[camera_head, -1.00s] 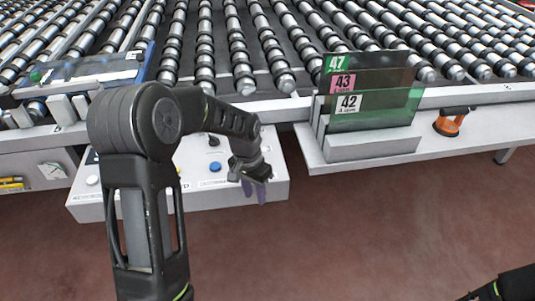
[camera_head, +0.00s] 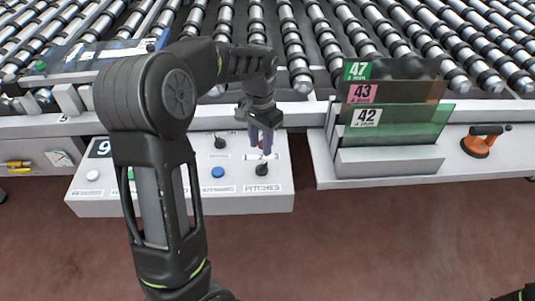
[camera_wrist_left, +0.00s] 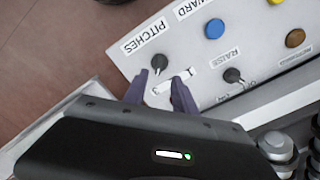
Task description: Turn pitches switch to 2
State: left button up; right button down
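The PITCHES switch is a black rotary knob (camera_head: 262,169) near the right end of the white control panel (camera_head: 225,204), above its PITCHES label. In the left wrist view the knob (camera_wrist_left: 159,62) stands beside a white scale strip (camera_wrist_left: 170,84) with 3 and 1 readable at its ends; the middle is unclear. Which number the knob points to cannot be told. My left gripper (camera_head: 263,143) points down just above and behind the knob. In the wrist view its purple fingers (camera_wrist_left: 160,80) are apart and empty, the knob just beyond their tips.
On the panel a blue button (camera_head: 218,172) and another black knob (camera_head: 220,143) are close by. Roller conveyors (camera_head: 300,75) lie behind the panel.

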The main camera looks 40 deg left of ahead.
aim_at(260, 166)
pick_arm(q)
jog(key=shift+s+r, duration=0.15)
jog(key=shift+s, duration=0.25)
jog(key=shift+w+f, duration=0.15)
jog(key=shift+f, duration=0.2)
notch_tip(260, 166, down, 7)
jog(key=shift+f+p, duration=0.2)
jog(key=shift+p, duration=0.2)
jog(key=shift+c, duration=0.4)
grip_shut()
